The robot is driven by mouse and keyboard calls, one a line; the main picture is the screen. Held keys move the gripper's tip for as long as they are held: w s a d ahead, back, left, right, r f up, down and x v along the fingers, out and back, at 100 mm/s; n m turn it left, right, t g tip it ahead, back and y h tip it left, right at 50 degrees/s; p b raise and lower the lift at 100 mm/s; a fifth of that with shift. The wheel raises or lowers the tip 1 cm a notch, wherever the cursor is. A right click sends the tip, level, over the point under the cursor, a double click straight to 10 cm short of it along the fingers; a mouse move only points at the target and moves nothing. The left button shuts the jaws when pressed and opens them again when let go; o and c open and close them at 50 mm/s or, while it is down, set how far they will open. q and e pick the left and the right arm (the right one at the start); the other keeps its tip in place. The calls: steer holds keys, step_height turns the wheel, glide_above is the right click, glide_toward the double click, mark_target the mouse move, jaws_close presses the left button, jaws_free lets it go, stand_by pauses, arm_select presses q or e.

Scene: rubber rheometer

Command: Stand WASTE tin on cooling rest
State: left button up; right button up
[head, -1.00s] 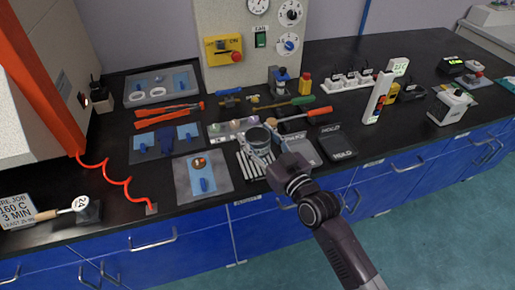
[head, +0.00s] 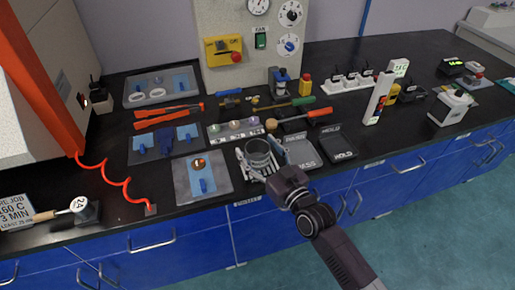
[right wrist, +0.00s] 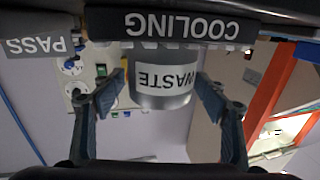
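The WASTE tin (head: 258,155) is a grey metal can with a white label, upright and open at the top. It stands on the slatted cooling rest (head: 242,158), whose dark COOLING plate (right wrist: 190,25) shows upside down in the right wrist view. There the tin (right wrist: 162,88) meets the slats behind that plate. My right gripper (head: 266,160) has its fingers spread either side of the tin; in the right wrist view the gripper (right wrist: 160,80) shows narrow gaps between fingertips and tin wall. My left gripper is not in view.
PASS (head: 301,153) and HOLD (head: 337,144) trays lie right of the rest. A grey mat (head: 216,190) with a blue item lies left. The bench's front edge is close.

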steer(key=shift+r, duration=0.2)
steer(key=shift+s+d+f, duration=0.15)
steer(key=shift+s+d, duration=0.05)
steer(key=shift+s, duration=0.05)
steer(key=v, duration=1.1)
steer(key=shift+s, duration=0.2)
